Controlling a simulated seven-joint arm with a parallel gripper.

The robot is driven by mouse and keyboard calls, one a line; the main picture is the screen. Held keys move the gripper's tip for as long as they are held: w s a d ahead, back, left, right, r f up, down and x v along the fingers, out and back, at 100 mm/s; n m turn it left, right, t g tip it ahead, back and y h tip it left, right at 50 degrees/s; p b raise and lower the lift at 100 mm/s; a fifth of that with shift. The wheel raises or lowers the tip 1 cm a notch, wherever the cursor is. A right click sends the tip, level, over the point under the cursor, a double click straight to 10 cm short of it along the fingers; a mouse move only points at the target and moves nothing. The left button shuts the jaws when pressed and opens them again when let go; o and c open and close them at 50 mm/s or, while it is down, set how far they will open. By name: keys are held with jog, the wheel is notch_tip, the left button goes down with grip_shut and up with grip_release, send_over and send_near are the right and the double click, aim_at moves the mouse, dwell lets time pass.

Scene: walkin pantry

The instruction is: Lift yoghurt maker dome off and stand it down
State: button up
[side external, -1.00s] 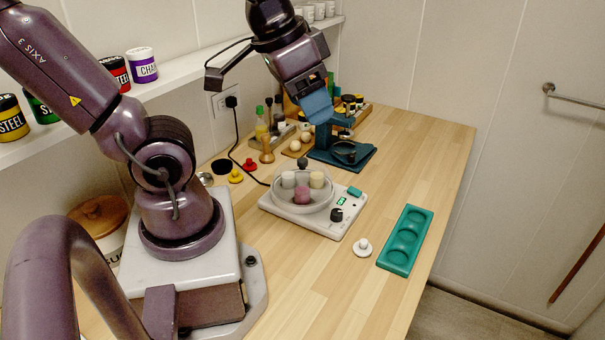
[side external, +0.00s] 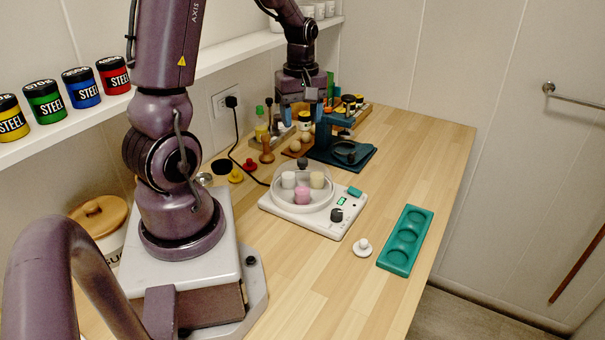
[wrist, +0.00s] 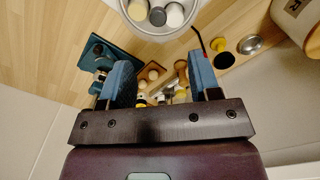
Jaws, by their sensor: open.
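The yoghurt maker (side external: 325,216) is a white base with a green display and a dark dial, on the wooden counter. Its clear dome (side external: 327,190) sits on it with a dark knob (side external: 302,163) on top; several small jars show through, one pink. In the wrist view the dome (wrist: 133,17) is cut off by the top edge, its dark knob in sight. My gripper (wrist: 162,78) has blue fingers spread wide, with nothing between them. In the side view it (side external: 303,117) points down behind the yoghurt maker, above the back of the counter and apart from the dome.
A teal stand (side external: 340,154) is right of my gripper. Bottles and wooden pieces (side external: 267,150) crowd the back left. A teal tray with round hollows (side external: 405,240) and a white knobbed piece (side external: 362,247) lie at right. Bare counter lies in front and at far right.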

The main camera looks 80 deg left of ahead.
aim_at(303, 160)
notch_tip(303, 160, down, 11)
jog(key=shift+w+d, duration=0.1)
jog(key=shift+w, duration=0.05)
dwell(0.4)
jog(key=shift+c, duration=0.2)
grip_shut()
